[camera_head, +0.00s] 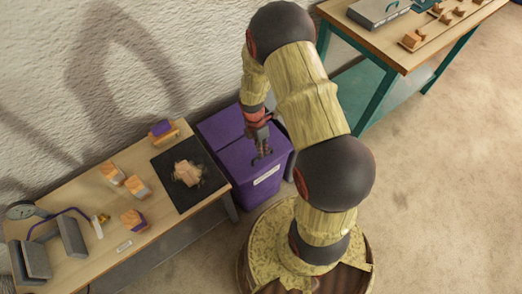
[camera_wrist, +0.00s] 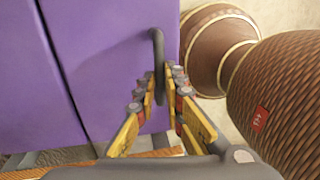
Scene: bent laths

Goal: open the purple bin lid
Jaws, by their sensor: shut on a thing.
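The purple bin (camera_head: 262,193) stands on the floor between two tables in the head view, with a white label on its front. Its purple lid (camera_head: 223,133) lies flat and looks closed on top. In the wrist view the lid (camera_wrist: 105,65) fills the upper left, with a dark seam across it. A dark bar handle (camera_wrist: 157,52) sticks up near the lid's edge. My gripper (camera_wrist: 163,88) is at the handle, its yellow and grey fingers on either side of it and closed on it. In the head view my gripper (camera_head: 263,153) is over the lid's front part.
A wooden table (camera_head: 85,200) at the left holds a black mat (camera_head: 170,165) with wood pieces, several small blocks and a clamp-like tool. A teal-legged table (camera_head: 420,55) stands at the upper right. The wall is close behind the bin. Floor at the right is clear.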

